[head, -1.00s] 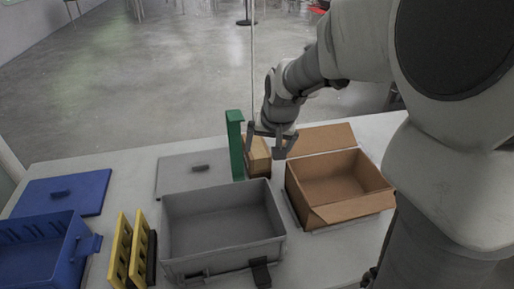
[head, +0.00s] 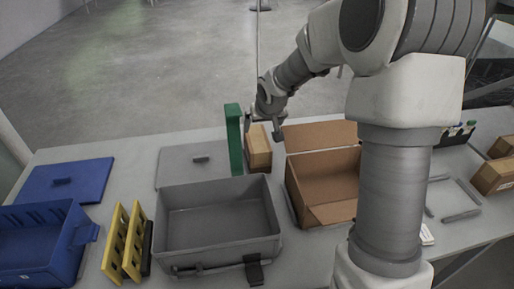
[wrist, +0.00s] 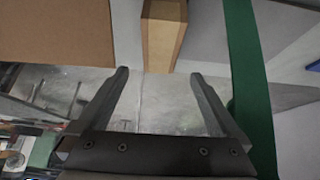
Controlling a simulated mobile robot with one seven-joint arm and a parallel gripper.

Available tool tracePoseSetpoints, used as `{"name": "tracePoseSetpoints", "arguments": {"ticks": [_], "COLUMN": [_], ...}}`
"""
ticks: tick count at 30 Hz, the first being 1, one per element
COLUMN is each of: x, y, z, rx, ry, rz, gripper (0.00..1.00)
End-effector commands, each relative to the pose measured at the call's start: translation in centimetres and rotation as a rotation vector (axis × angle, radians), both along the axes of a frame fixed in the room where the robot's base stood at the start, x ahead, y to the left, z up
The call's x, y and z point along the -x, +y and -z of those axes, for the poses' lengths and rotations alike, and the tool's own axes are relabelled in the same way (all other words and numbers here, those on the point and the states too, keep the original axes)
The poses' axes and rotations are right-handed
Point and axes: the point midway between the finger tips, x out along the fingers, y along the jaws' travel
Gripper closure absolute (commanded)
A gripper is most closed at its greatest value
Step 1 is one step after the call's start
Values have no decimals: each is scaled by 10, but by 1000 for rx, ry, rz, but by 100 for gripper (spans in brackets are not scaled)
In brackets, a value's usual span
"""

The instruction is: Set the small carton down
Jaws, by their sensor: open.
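The small carton (head: 258,150) is a light brown box standing on the table between the green upright post (head: 234,140) and the open cardboard box (head: 318,180). My gripper (head: 263,127) is just above and behind it in the head view, open and empty. In the wrist view the small carton (wrist: 163,38) lies beyond the open fingertips (wrist: 158,76), not between them. The green post also shows there (wrist: 245,70), right of the carton.
A grey bin (head: 215,225) stands in front, with a grey lid (head: 185,172) behind it. A blue crate (head: 40,240), blue lid (head: 65,180) and yellow racks (head: 125,240) are at left. More brown boxes (head: 492,176) stand at far right. My arm hides part of the cardboard box.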

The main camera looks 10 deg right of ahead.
Motion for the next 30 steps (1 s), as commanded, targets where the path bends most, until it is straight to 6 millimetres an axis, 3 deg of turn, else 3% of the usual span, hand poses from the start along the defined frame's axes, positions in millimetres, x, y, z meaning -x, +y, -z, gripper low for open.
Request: {"name": "tracePoseSetpoints", "arguments": {"ticks": [12, 23, 30], "x": [-44, -62, -81], "y": [1, 1, 2], "z": [73, 99, 126], "rx": [-1, 1, -1], "ry": [3, 2, 3], "rz": [-1, 1, 2], "gripper": [0, 0, 0]}}
